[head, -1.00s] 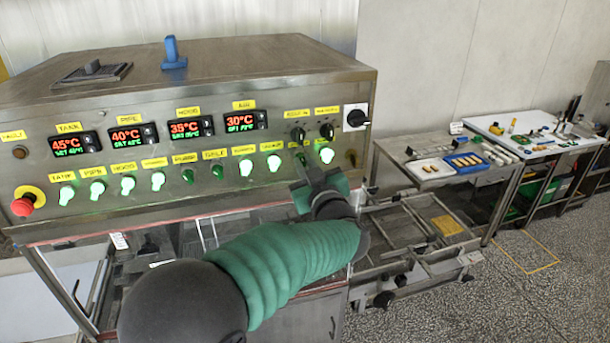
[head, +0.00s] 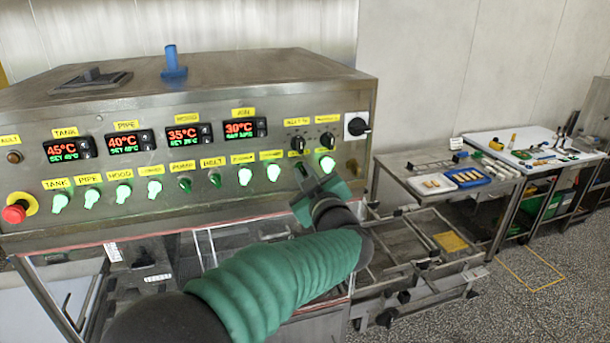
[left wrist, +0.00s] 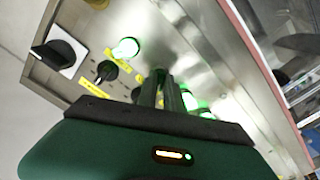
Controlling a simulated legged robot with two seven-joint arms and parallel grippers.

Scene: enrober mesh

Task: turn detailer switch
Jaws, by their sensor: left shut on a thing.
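The control panel (head: 120,170) of the steel machine carries a row of switches, most lit green. My left gripper (head: 304,174) is at the right part of this row, shut on a switch between a lit switch (head: 274,172) and the rightmost lit switch (head: 327,165). The held switch is mostly hidden by the fingers, and its small yellow label is too blurred to read. In the left wrist view the two fingers (left wrist: 168,92) are close together against the panel, with green glow beside them. I cannot tell whether the held switch itself is lit. My right gripper is out of view.
Above the row are temperature displays (head: 190,134), two black knobs (head: 328,140) and a black rotary switch (head: 357,126). A red emergency button (head: 14,212) is at the far left. A steel frame (head: 400,250) and a side table with trays (head: 455,180) stand to the right.

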